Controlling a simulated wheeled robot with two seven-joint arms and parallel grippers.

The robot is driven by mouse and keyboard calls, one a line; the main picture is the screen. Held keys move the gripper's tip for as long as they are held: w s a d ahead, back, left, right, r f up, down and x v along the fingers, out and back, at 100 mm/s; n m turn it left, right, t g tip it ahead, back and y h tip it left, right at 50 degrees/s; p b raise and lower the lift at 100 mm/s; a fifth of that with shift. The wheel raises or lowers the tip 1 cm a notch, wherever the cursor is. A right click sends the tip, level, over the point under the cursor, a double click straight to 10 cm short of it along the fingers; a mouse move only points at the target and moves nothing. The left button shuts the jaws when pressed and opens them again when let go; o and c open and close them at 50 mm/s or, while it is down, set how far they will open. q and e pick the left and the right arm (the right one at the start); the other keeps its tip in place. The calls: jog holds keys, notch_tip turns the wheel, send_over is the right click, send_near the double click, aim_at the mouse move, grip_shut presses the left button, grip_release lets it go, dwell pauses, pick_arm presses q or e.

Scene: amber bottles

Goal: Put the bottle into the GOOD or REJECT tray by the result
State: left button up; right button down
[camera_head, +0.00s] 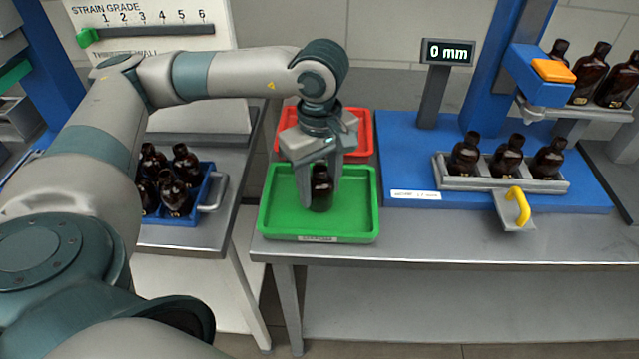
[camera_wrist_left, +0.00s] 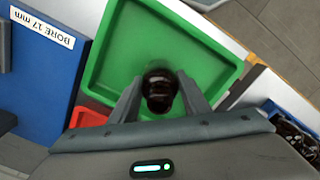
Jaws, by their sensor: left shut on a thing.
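My left gripper (camera_head: 318,170) is shut on an amber bottle (camera_head: 321,192), which is upright within the green tray (camera_head: 270,226). I cannot tell whether its base touches the tray floor. The bottle (camera_wrist_left: 158,88) also shows from above between the fingers of my left gripper (camera_wrist_left: 158,95) in the left wrist view, over the green tray (camera_wrist_left: 215,50). The red tray (camera_head: 366,135) stands behind the green one, partly hidden by my gripper. The labels on the trays are too small to read. My right gripper is not in view.
A blue crate (camera_head: 207,190) with several bottles stands on the left bench. A blue station (camera_head: 400,165) at right has a grey holder (camera_head: 450,183) with three bottles, a yellow handle (camera_head: 521,206) and a display (camera_head: 447,52) reading 0 mm. More bottles (camera_head: 590,75) stand at upper right.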

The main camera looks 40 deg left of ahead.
pick_arm(q)
jog(key=shift+f, duration=0.15)
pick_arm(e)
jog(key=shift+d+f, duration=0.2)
pick_arm(q)
jog(key=o, duration=1.1)
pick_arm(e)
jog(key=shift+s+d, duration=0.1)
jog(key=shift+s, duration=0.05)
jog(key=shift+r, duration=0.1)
pick_arm(q)
jog(key=shift+r, duration=0.35)
notch_tip(320, 180, up, 12)
jog(key=shift+f+b, duration=0.15)
jog(key=shift+b, duration=0.95)
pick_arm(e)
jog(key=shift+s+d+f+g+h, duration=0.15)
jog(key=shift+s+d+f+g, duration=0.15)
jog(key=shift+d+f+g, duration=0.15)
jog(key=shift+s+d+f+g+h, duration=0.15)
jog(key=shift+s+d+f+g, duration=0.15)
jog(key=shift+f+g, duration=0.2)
pick_arm(q)
jog(key=shift+f, duration=0.1)
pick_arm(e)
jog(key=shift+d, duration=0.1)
